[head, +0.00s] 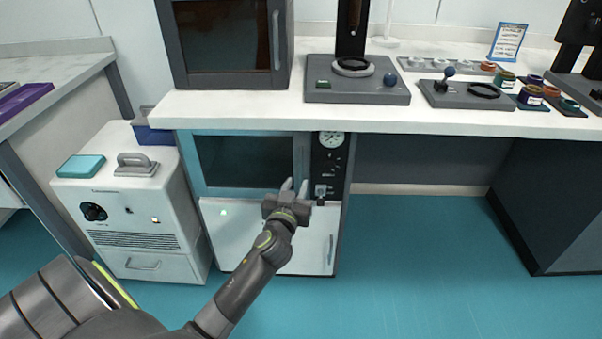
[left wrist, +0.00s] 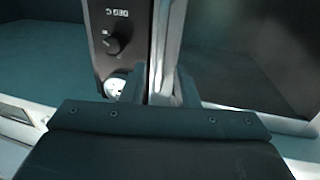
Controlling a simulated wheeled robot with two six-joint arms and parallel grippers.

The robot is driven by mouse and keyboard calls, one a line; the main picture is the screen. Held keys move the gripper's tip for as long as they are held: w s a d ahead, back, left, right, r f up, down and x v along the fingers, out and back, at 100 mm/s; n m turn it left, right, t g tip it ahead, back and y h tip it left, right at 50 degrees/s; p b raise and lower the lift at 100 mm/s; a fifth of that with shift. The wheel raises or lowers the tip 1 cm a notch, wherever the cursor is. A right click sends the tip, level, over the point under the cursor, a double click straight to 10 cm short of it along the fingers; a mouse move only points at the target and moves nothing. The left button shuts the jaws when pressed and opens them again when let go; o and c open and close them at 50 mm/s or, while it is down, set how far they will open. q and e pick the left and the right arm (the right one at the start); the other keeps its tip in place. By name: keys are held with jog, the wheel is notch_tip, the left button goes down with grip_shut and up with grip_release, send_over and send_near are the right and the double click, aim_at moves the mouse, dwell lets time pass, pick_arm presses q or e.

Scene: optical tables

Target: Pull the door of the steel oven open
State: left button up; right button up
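The steel oven stands under the white bench. Its door (head: 245,162) has a dark window and looks closed. A panel with a round gauge (head: 332,140) and knobs is at its right. My left gripper (head: 294,186) is in front of the door's lower right corner, fingers spread apart. In the left wrist view a bright upright handle bar (left wrist: 166,50) runs between the two fingers (left wrist: 161,88); firm contact on both sides cannot be seen. The panel (left wrist: 113,40) is beside it at the left. My right gripper is not in view.
A second, dark oven (head: 226,45) stands on the bench (head: 430,120) above. A white cabinet unit (head: 130,205) with a teal box (head: 81,166) on top is at the left. The teal floor (head: 430,260) is clear to the right.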

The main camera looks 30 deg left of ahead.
aim_at(300, 174)
pick_arm(q)
jog(key=x, duration=0.6)
grip_shut()
